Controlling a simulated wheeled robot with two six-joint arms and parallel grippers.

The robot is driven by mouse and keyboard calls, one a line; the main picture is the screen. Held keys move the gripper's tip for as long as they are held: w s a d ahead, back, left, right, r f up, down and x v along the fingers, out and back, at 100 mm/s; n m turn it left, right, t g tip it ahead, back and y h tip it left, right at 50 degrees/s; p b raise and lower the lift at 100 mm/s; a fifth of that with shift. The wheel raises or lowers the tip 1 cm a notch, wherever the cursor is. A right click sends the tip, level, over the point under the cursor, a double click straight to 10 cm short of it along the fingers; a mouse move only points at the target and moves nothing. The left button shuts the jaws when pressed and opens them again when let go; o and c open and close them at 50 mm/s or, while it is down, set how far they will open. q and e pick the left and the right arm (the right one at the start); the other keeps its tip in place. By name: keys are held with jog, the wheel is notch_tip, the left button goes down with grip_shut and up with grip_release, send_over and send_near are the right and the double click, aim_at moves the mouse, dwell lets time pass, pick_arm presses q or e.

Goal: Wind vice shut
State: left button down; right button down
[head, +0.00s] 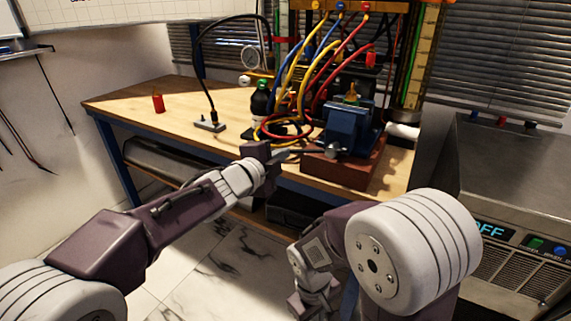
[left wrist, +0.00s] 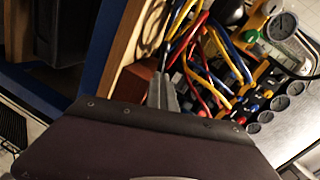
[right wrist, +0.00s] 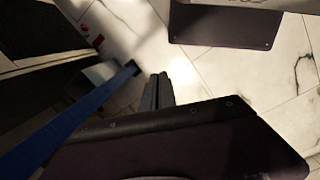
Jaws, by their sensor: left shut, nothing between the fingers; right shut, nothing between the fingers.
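The blue vice (head: 348,128) stands on a red-brown block (head: 345,172) at the front right of the wooden bench. A grey metal part (head: 334,151) shows low on its front side; the gap between the jaws is too small to make out. My left gripper (head: 286,156) is shut and empty, just left of the block and the vice's front. In the left wrist view, the shut fingers (left wrist: 164,92) point past the block's corner (left wrist: 137,80); whether they touch it I cannot tell. My right gripper (right wrist: 158,90) is shut and empty, low over the floor in front of the bench.
Coloured hoses (head: 300,85) hang behind and left of the vice. A grey machine with an OFF display (head: 490,231) stands at the right. The bench's left part is mostly clear.

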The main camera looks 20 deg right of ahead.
jog(key=w+d+r+n+h, duration=0.2)
jog(key=d+r+n+h, duration=0.4)
jog(key=d+n+h, duration=0.5)
jog(key=w+a+r+n+t+h, duration=0.55)
jog(key=w+r+n+t, duration=0.6)
jog(key=w, duration=0.25)
jog(key=w+a+r+n+t+y, duration=0.1)
jog(key=w+a+r+n+t, duration=0.15)
jog(key=a, duration=0.25)
jog(key=w+a+r+n+t+y, duration=0.1)
jog(key=a+r+n+t+y, duration=0.15)
jog(key=a+n+t, duration=0.2)
jog(key=shift+m+g+h, duration=0.35)
jog(key=shift+m+h, duration=0.15)
jog(key=shift+m, duration=0.05)
jog(key=x, duration=1)
